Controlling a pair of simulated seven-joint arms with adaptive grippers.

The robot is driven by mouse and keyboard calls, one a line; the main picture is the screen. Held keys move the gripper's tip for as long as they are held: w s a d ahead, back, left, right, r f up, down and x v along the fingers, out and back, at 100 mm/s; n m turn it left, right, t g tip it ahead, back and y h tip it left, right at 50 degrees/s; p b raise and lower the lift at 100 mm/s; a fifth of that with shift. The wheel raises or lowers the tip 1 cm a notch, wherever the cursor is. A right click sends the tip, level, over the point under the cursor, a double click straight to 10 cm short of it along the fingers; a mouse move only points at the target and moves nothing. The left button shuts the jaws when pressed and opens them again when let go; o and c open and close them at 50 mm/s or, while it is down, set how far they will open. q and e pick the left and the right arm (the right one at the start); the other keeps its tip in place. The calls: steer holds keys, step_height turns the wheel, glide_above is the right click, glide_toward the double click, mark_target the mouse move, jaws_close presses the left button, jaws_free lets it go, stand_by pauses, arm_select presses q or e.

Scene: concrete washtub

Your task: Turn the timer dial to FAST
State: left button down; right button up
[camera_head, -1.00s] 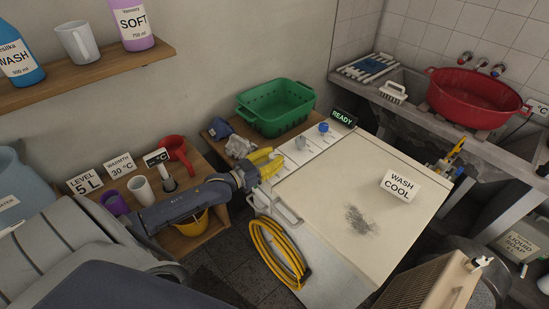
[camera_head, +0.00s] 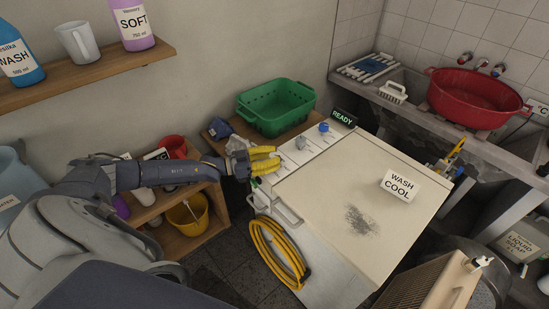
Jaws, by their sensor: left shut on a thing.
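The white washing machine (camera_head: 340,215) has a control strip along its back left edge with a grey knob (camera_head: 301,143) and a blue knob (camera_head: 323,127). A dark display (camera_head: 343,118) reads READY. My left gripper (camera_head: 265,161) has yellow fingers and is at the near left end of this strip. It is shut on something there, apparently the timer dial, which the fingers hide. The dial's markings and its setting cannot be read. My right gripper is not in view.
A green basket (camera_head: 277,112) stands behind the strip. A card (camera_head: 400,185) reading WASH COOL is on the machine's lid. A yellow hose (camera_head: 272,255) hangs at its front. A low wooden shelf with a yellow bucket (camera_head: 188,215) is under my left arm.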

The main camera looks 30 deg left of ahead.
mark_target(276, 153)
arm_select(q)
steer(key=shift+w+r+h, duration=0.15)
steer(key=shift+r+h, duration=0.15)
steer(key=shift+r, duration=0.05)
stand_by(0.3)
steer(key=c, duration=1)
jaws_free()
steer(key=shift+r, duration=0.1)
steer(key=shift+c, duration=0.2)
steer(key=shift+o, duration=0.5)
steer(key=r, duration=0.5)
steer(key=shift+w, duration=0.35)
steer(key=r, duration=0.1)
steer(key=s+r, duration=0.1)
steer(key=r, duration=0.1)
steer(key=shift+s, duration=0.1)
steer(key=shift+w, duration=0.2)
steer(key=shift+s+a+r, duration=0.1)
steer(key=shift+r, duration=0.25)
steer(key=shift+s+r, duration=0.1)
steer(key=shift+r, duration=0.15)
